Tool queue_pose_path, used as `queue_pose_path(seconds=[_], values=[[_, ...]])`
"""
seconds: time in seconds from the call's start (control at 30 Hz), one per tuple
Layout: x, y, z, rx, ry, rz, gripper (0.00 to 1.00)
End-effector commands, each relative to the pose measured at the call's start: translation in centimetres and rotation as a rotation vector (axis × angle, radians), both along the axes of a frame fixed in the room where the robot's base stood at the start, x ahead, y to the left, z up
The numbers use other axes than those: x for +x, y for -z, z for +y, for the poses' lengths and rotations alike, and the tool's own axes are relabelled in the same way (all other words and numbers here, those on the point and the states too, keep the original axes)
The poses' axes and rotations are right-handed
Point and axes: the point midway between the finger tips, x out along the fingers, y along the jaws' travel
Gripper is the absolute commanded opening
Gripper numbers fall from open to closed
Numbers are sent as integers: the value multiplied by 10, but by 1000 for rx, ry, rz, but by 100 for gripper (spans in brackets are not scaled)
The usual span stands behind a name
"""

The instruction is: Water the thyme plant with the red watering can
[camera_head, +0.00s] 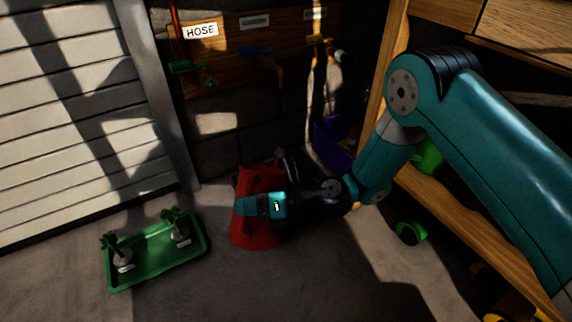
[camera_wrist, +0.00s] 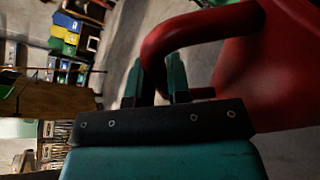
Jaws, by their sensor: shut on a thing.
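The red watering can (camera_head: 262,232) is at the middle of the head view, below the taps on the wall. My gripper (camera_head: 243,206) is at the can and shut on its handle. In the wrist view the can's red body (camera_wrist: 283,60) fills the right side, and its curved handle passes between the fingers of my gripper (camera_wrist: 160,82). I cannot tell whether the can touches the floor. A green tray (camera_head: 156,262) on the floor at left holds two small potted plants, a left one (camera_head: 117,250) and a right one (camera_head: 177,225). Their labels are too small to read.
Taps, one blue (camera_head: 257,52), are on the wall under signs, one reading HOSE (camera_head: 200,31). A purple bin (camera_head: 333,142) stands behind my arm. A wooden shelf (camera_head: 452,220) is at right, with a green object (camera_head: 411,233) near its foot. Floor between tray and can is clear.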

Motion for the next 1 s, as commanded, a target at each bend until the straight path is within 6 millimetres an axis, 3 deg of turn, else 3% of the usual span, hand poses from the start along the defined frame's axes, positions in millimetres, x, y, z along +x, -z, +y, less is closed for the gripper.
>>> queue_pose_path(seconds=[0.43, 1.0], values=[[1, -4, 0, 5, 0, -1, 0], [12, -26, -2, 15, -3, 75, 0]])
